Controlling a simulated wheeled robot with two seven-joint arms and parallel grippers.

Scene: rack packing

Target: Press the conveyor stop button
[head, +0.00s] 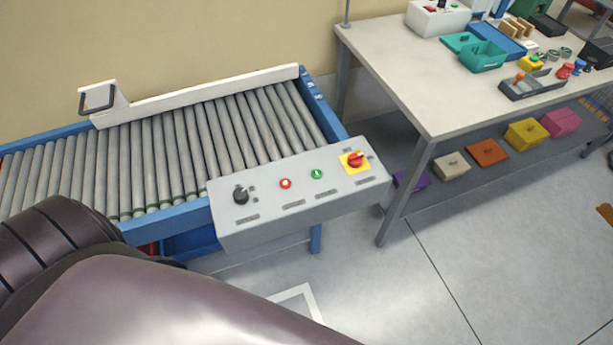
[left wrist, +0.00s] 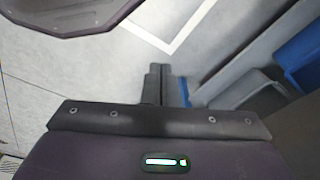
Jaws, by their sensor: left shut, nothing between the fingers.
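A grey control panel (head: 260,215) is fixed at the near right end of the roller conveyor (head: 150,165). On it are a black knob (head: 240,196), a red button (head: 285,183), a green button (head: 317,174) and a red rotary switch on a yellow plate (head: 345,168). The labels are too small to read. My left arm crosses the lower left of the head view, and its gripper is hidden there. In the left wrist view my left gripper (left wrist: 162,88) is shut and empty, over the floor beside blue parts. The panel is not in that view. My right gripper is not in view.
A workbench (head: 400,70) with trays and small items stands at the right. Several coloured boxes sit on its lower shelf (head: 430,195). A white floor marking (head: 300,295) lies before the conveyor. The floor (head: 420,300) at lower right is clear.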

